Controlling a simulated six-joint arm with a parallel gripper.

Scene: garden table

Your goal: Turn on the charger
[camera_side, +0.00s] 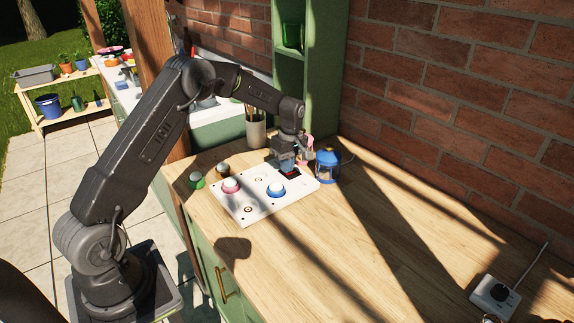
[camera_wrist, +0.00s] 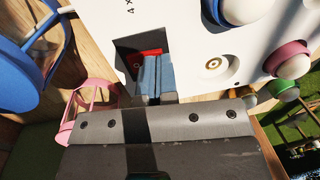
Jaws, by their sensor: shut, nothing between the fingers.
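The charger looks like a white flat panel (camera_side: 243,207) on the wooden counter. It carries a pink-ringed white dome (camera_side: 230,185) and a blue-ringed white dome (camera_side: 275,188), with bare round sockets beside them. A red switch (camera_side: 292,173) sits in a dark patch at the panel's far right corner; it also shows in the wrist view (camera_wrist: 150,52). My gripper (camera_side: 288,165) is shut and empty, pointing down over this switch. In the wrist view its blue-grey fingertips (camera_wrist: 153,72) cover part of the red switch. I cannot tell whether they touch it or whether the charger is on.
A blue lantern (camera_side: 327,168) stands just right of my gripper, and a pink lantern (camera_wrist: 88,104) stands close by it. A power strip (camera_side: 494,294) is at front right. The counter's middle is clear.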

